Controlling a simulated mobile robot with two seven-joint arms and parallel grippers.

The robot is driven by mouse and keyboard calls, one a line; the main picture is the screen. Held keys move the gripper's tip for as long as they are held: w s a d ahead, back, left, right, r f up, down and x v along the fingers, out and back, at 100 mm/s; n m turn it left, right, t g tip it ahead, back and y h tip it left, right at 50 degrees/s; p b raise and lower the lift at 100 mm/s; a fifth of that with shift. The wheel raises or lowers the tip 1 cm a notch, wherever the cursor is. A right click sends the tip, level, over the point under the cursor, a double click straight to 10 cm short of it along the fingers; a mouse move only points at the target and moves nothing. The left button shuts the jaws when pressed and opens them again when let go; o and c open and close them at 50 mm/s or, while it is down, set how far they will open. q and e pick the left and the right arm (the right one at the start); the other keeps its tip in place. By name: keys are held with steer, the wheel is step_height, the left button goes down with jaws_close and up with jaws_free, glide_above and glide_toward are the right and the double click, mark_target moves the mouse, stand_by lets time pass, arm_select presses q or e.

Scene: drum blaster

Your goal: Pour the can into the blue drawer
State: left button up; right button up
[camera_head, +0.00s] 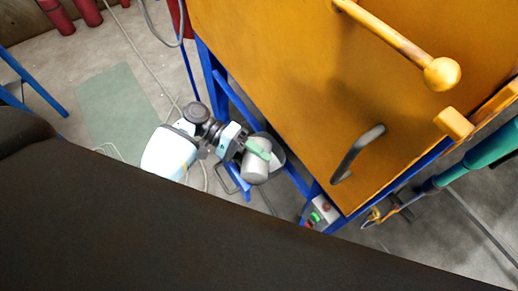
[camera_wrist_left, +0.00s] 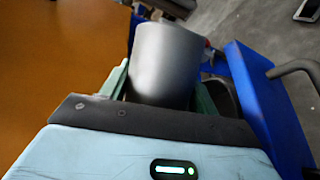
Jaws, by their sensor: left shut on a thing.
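A plain grey can (camera_head: 256,166) is held by my left gripper (camera_head: 259,150), beside the lower part of the orange cabinet. The left wrist view shows the can (camera_wrist_left: 166,58) between the green fingers of my left gripper (camera_wrist_left: 160,88), which are shut on it. The can's opening and contents cannot be made out. The blue drawer (camera_wrist_left: 262,105) shows at the right in the left wrist view, with a dark handle. In the head view only a little of the drawer (camera_head: 238,183) shows, largely hidden behind the gripper and can. My right gripper is not in view.
The orange cabinet (camera_head: 300,90), on a blue frame (camera_head: 212,75), fills the upper right, with a dark handle (camera_head: 357,152) and a yellow knobbed lever (camera_head: 405,48). A small switch box (camera_head: 322,212) sits at its lower corner. Cables lie on the grey floor at left.

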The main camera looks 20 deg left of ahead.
arm_select(q)
steer(key=shift+r, duration=0.1)
steer(key=shift+w+r+n+g+h, duration=0.3)
steer(key=shift+n+g+h, duration=0.1)
steer(key=shift+n, duration=0.1)
stand_by(0.8)
steer(key=shift+w+a+r+n, duration=0.1)
steer(key=shift+w+n, duration=0.05)
steer(key=shift+n, duration=0.25)
stand_by(1.8)
steer(key=shift+s+f+m+t+y, duration=0.45)
steer(key=shift+s+f+m, duration=0.25)
steer(key=shift+m, duration=0.5)
steer(key=shift+w+r, duration=0.1)
